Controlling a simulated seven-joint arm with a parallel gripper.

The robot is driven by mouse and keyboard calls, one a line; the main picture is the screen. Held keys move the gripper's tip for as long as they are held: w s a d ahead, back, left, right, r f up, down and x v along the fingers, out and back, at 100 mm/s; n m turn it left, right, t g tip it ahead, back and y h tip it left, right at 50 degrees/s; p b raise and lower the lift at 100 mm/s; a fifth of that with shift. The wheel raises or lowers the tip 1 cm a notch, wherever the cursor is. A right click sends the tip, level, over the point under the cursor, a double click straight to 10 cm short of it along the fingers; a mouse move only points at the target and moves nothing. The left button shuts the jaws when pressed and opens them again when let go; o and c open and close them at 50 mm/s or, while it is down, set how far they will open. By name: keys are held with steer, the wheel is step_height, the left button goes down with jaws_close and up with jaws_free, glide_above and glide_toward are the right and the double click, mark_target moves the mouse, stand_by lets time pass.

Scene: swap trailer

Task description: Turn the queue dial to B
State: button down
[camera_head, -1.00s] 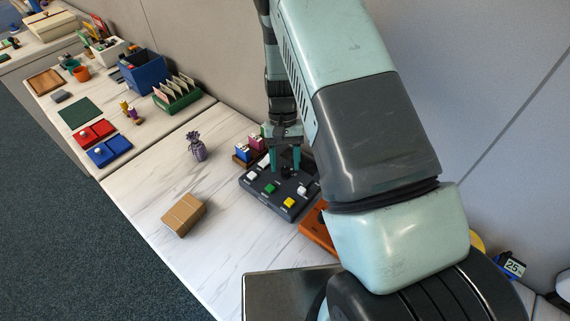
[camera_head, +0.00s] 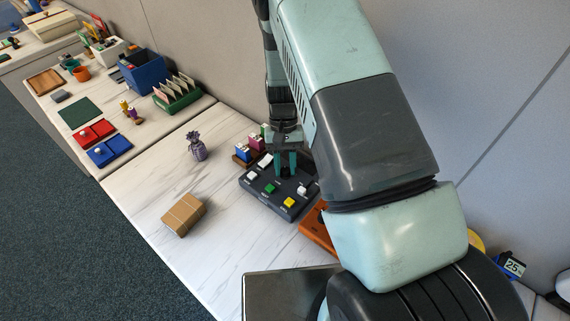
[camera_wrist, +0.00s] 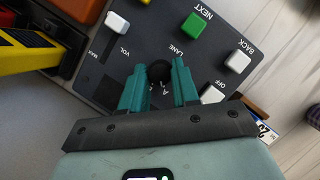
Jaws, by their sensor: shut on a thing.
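A dark control panel (camera_head: 262,197) with white, green and yellow buttons lies on the table below my gripper (camera_head: 286,174). In the wrist view the panel (camera_wrist: 215,70) has a round black dial knob (camera_wrist: 158,71) beside the printed word LANE. My gripper's teal fingers (camera_wrist: 159,68) are shut on the knob, one on each side. A letter A shows between the fingers, upside down in this view. The fingers hide other marks around the dial. I cannot tell where its pointer sits, and no letter B is readable.
The panel's green NEXT button (camera_wrist: 194,26) and white BACK button (camera_wrist: 238,61) are close by. A white VOL slider (camera_wrist: 117,23) is at left. Small coloured figures (camera_head: 243,153) stand behind the panel, and an orange object (camera_head: 316,228) is beside it. A cardboard box (camera_head: 184,215) lies apart at left.

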steer(key=shift+m, duration=0.3)
steer(key=m+y, duration=0.1)
steer(key=m, duration=0.2)
steer(key=shift+d+m+y, duration=0.15)
steer(key=shift+m+y, duration=0.15)
steer(key=shift+y, duration=0.1)
steer(key=m+t+y, duration=0.1)
steer(key=m, duration=0.3)
steer(key=shift+m, duration=0.3)
steer(key=c, duration=0.9)
jaws_free()
steer(key=shift+s, duration=0.1)
steer(key=shift+w+d+r+t, duration=0.2)
steer(key=shift+r+t, duration=0.1)
steer(key=shift+r, duration=0.15)
steer(key=r, duration=0.9)
steer(key=shift+w+d, duration=0.25)
